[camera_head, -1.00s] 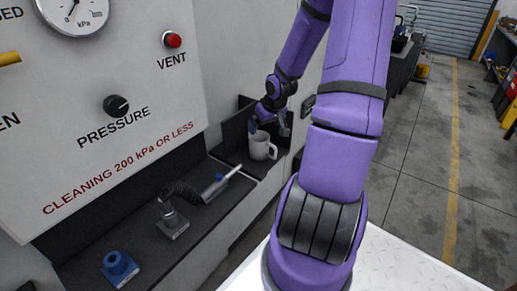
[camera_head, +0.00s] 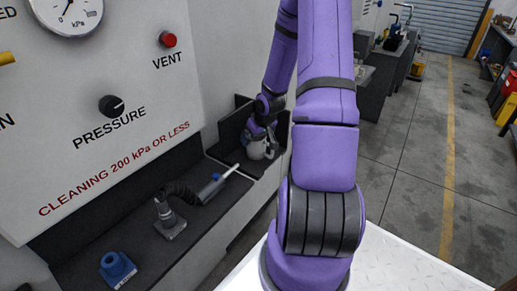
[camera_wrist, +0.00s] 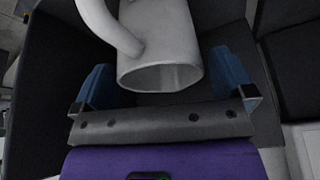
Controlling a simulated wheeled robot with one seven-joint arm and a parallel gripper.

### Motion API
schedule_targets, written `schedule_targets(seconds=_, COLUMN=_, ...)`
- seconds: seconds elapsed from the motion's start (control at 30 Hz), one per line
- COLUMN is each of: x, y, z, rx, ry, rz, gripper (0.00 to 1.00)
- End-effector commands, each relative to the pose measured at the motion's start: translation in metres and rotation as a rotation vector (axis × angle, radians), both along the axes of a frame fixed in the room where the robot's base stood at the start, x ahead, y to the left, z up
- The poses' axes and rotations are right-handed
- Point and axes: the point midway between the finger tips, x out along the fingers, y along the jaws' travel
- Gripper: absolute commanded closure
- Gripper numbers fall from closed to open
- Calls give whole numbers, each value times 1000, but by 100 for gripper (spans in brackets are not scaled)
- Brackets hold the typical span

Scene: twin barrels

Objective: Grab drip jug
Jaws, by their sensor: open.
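The drip jug (camera_head: 257,151) is a pale grey, mug-like vessel with a handle, standing in the dark open-topped bay at the end of the bench. My gripper (camera_head: 262,138) is down at the jug and hides its upper part in the head view. In the wrist view, the jug (camera_wrist: 160,40) lies between the two blue fingers of my gripper (camera_wrist: 162,72), which are apart with a gap visible on each side. The jug's round rim faces the palm, and its handle curves off to the left. The jug's far end is out of the wrist view.
Dark bay walls (camera_head: 233,127) stand close around the jug. On the bench, a hose nozzle (camera_head: 215,186) with a pale tip points toward the bay. A blue fitting (camera_head: 117,267) sits nearer. The panel with gauge (camera_head: 68,12) rises at left; the floor at right is open.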

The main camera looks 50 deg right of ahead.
Motion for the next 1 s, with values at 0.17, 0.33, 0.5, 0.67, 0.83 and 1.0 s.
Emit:
schedule_targets(seconds=0.17, x=8, y=-1, z=-20, rx=0, ry=1, rz=0, gripper=0)
schedule_targets(seconds=0.33, x=10, y=-2, z=-26, rx=0, ry=1, rz=-1, gripper=0)
schedule_targets(seconds=0.5, x=10, y=-2, z=-26, rx=-1, ry=0, rz=-1, gripper=0)
schedule_targets(seconds=0.67, x=10, y=-2, z=-26, rx=-1, ry=0, rz=0, gripper=30)
schedule_targets(seconds=0.83, x=10, y=-2, z=-26, rx=-1, ry=0, rz=0, gripper=45)
schedule_targets(seconds=1.0, x=10, y=-2, z=-26, rx=-1, ry=0, rz=0, gripper=45)
